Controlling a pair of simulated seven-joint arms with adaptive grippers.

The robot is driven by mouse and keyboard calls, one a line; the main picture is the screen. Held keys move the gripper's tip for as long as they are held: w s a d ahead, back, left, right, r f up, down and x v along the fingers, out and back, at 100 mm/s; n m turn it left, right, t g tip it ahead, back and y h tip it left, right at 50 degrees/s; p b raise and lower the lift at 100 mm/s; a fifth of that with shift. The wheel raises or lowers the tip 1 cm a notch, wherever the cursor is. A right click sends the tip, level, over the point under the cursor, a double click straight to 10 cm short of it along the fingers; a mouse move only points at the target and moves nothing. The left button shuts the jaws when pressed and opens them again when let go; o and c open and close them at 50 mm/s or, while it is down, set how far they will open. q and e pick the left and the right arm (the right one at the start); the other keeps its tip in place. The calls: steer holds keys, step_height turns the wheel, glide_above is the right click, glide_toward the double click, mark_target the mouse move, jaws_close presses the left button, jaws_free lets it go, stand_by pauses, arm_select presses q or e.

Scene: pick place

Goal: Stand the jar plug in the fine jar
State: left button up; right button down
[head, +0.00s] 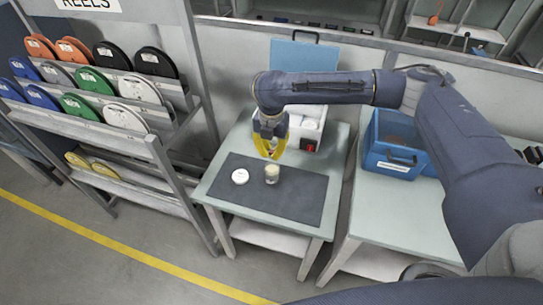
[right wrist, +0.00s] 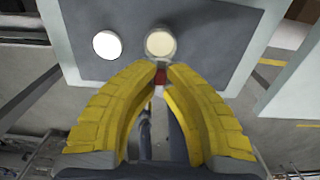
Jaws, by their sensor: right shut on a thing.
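The fine jar (head: 272,174) is a small clear jar with a pale top, standing on the dark mat. In the right wrist view the jar (right wrist: 160,43) appears just past the fingertips. My right gripper (head: 270,153) has yellow fingers and hangs above and just behind the jar. Its fingertips (right wrist: 161,70) are closed on a small red piece (right wrist: 160,77), taken as the jar plug, mostly hidden by the fingers. It appears apart from the jar, though the exact gap cannot be told. My left gripper is not in view.
A round white disc (head: 240,177) lies left of the jar on the dark mat (head: 300,195). A blue crate (head: 392,160) is on the right table. A reel rack (head: 150,140) stands left. The mat's right side is clear.

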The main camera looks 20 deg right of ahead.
steer(key=shift+w+f, duration=0.2)
steer(key=shift+d+f, duration=0.1)
steer(key=shift+f, duration=1.05)
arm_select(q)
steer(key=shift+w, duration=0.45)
arm_select(e)
steer(key=shift+f, duration=1.65)
steer(key=shift+w+d+r, duration=0.15)
steer(key=shift+w+r, duration=0.15)
steer(key=shift+w+r, duration=0.2)
steer(key=shift+r, duration=0.75)
stand_by(0.4)
steer(key=c, duration=2.1)
jaws_free()
steer(key=o, duration=0.4)
